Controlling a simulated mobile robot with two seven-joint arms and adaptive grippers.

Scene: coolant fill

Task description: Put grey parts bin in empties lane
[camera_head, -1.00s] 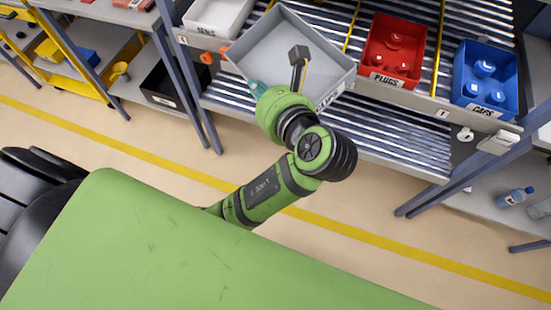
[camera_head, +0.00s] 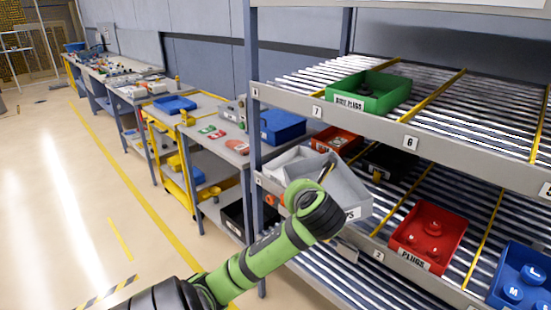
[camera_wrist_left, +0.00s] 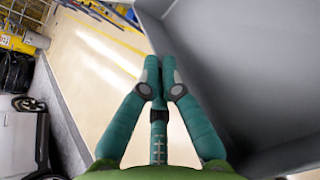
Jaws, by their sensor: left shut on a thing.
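The grey parts bin (camera_head: 347,187) is held tilted at the front of the rack's lower roller level in the head view. Its front label is partly hidden by my left arm. In the left wrist view the bin's grey wall (camera_wrist_left: 250,65) fills the right side. My left gripper (camera_wrist_left: 160,75) has its teal fingers close together at the bin's edge, shut on it. In the head view my wrist mostly hides the fingers. The upper roller level has lanes marked 7 (camera_head: 317,111) and 6 (camera_head: 410,142); I cannot tell which lane is for empties. My right gripper is not in view.
A green bin (camera_head: 370,92) stands on the upper level, with bare rollers beside it. A red PLUGS bin (camera_head: 430,236) and a blue bin (camera_head: 522,275) stand on the lower level. Open floor lies left.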

